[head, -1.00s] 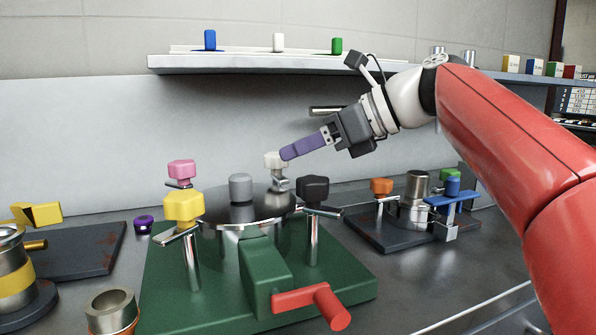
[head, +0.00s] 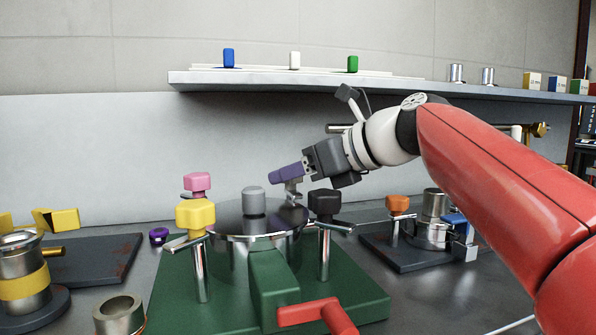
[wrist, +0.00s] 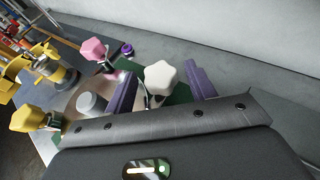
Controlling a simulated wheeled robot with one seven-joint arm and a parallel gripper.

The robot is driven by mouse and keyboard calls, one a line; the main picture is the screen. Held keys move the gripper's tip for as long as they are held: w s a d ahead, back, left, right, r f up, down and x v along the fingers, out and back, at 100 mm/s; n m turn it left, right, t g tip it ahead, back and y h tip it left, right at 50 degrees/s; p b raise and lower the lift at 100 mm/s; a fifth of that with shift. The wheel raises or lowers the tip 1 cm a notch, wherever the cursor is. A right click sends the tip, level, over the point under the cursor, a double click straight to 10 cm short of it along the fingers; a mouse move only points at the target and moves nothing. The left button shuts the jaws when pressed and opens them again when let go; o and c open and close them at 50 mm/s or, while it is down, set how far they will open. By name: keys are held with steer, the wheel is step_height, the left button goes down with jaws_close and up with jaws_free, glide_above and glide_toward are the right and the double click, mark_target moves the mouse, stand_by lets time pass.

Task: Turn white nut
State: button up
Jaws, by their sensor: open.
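The white nut (wrist: 163,80) is a lobed knob that shows in the wrist view between the two purple fingers, with a gap on each side. In the head view my gripper (head: 286,172) is at the far side of the round metal lid (head: 235,222), and its purple finger hides the nut. Only metal parts of the nut's post show below the finger. My gripper (wrist: 161,74) is open around the nut, not closed on it.
Yellow (head: 194,217), pink (head: 197,183) and black (head: 323,203) knobs stand around the lid, with a grey cap (head: 254,201) on top. A red handle (head: 315,313) sticks out in front. A shelf (head: 380,87) runs along the wall behind.

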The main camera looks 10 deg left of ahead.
steer(key=shift+c, duration=0.4)
steer(key=c, duration=0.9)
steer(key=shift+r+p, duration=0.1)
steer(key=shift+p, duration=0.3)
steer(key=shift+w+r+n+g+p, duration=0.1)
steer(key=shift+w+n+g+p, duration=0.05)
steer(key=shift+n+g+p, duration=0.55)
steer(key=n+g+p, duration=0.2)
steer(key=p, duration=0.1)
steer(key=shift+w+d+g+y, duration=0.1)
steer(key=shift+w+g+y, duration=0.05)
steer(key=shift+g+y, duration=0.2)
steer(key=n+g+p, duration=0.1)
steer(key=n+g, duration=0.1)
steer(key=g, duration=0.1)
steer(key=shift+w+n, duration=0.15)
steer(key=shift+n, duration=0.15)
steer(key=shift+w+f+n+g+h, duration=0.1)
steer(key=shift+n+g+h, duration=0.25)
steer(key=shift+n+g, duration=0.5)
steer(key=shift+w+f+n+g+h, duration=0.1)
steer(key=shift+n+g+h, duration=0.2)
steer(key=shift+n+g, duration=0.55)
